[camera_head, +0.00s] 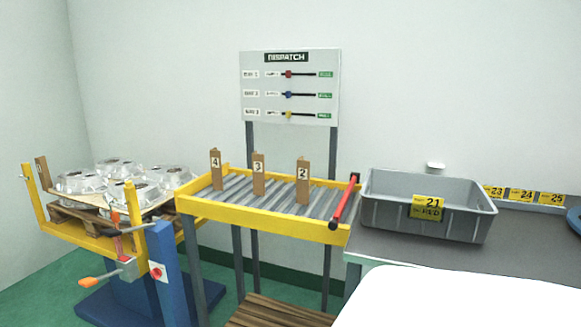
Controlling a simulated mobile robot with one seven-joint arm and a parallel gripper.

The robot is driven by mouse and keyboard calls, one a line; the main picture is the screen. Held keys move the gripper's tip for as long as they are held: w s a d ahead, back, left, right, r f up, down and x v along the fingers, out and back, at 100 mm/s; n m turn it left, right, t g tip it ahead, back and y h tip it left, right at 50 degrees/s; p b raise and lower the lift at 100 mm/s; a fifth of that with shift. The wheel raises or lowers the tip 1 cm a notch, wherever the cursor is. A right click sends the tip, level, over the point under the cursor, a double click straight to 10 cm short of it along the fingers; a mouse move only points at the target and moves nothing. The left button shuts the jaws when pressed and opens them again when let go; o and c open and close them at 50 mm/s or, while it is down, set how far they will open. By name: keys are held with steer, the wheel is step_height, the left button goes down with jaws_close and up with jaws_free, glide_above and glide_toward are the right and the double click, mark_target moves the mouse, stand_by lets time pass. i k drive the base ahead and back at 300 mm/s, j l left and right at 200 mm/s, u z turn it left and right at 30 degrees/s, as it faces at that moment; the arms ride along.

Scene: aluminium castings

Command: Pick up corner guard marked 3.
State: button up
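The corner guard marked 3 (258,176) is a narrow brown upright piece with a white number label. It stands on the yellow-framed roller table (265,217), between the guard marked 4 (216,172) on its left and the guard marked 2 (302,178) on its right. The three stand apart from each other. My gripper is not in view.
A red bar (345,200) lies along the roller table's right end. A grey bin (385,213) labelled 21 stands on the dark counter (420,254) at right. Castings (145,193) sit on a yellow-framed stand at left. A dispatch board (290,88) rises behind. A white rounded surface (460,300) fills the lower right.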

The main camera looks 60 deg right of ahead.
mark_target(258, 160)
steer(key=z, duration=1.55)
